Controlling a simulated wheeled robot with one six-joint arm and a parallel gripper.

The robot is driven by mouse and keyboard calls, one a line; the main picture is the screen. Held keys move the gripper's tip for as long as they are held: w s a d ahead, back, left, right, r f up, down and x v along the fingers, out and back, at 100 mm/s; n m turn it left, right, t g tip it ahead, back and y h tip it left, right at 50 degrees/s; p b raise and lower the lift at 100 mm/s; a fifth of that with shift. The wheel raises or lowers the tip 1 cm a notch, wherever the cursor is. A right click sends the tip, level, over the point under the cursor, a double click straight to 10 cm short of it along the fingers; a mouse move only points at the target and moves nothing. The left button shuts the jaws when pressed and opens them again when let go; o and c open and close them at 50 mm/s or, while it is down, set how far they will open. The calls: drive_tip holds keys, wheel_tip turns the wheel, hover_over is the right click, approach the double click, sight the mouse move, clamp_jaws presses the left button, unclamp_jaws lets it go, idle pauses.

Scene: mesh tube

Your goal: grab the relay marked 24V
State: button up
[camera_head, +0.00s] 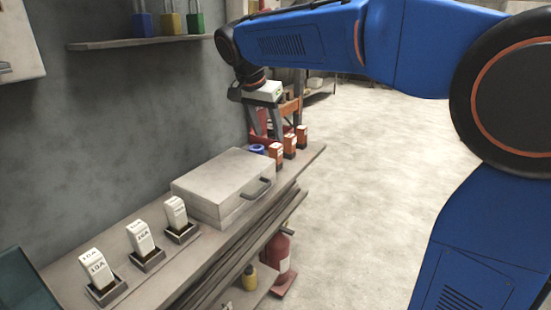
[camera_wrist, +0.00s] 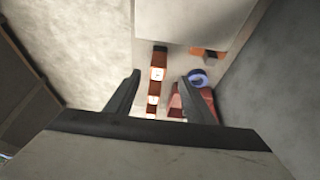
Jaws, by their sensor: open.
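Three orange relays with white labels stand in a row on the bench in the head view: a near one (camera_head: 276,153), a middle one (camera_head: 290,146) and a far one (camera_head: 302,136). Their markings are too small to read, so I cannot tell which is 24V.
A pale case (camera_head: 222,185) lies on the bench left of the relays. A blue roll (camera_head: 257,149) sits close beside them, with a red object (camera_wrist: 180,100) nearby. White blocks marked in amps (camera_head: 97,268) stand at the near end. The wall borders the bench; floor is open right.

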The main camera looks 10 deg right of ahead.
sight(274, 146)
drive_tip(key=x, duration=0.9)
drive_tip(key=shift+w+d+f, duration=0.1)
drive_tip(key=shift+d+f, duration=0.2)
drive_tip(key=shift+d, duration=0.05)
drive_tip(key=shift+c, duration=0.5)
drive_tip(key=c, duration=1)
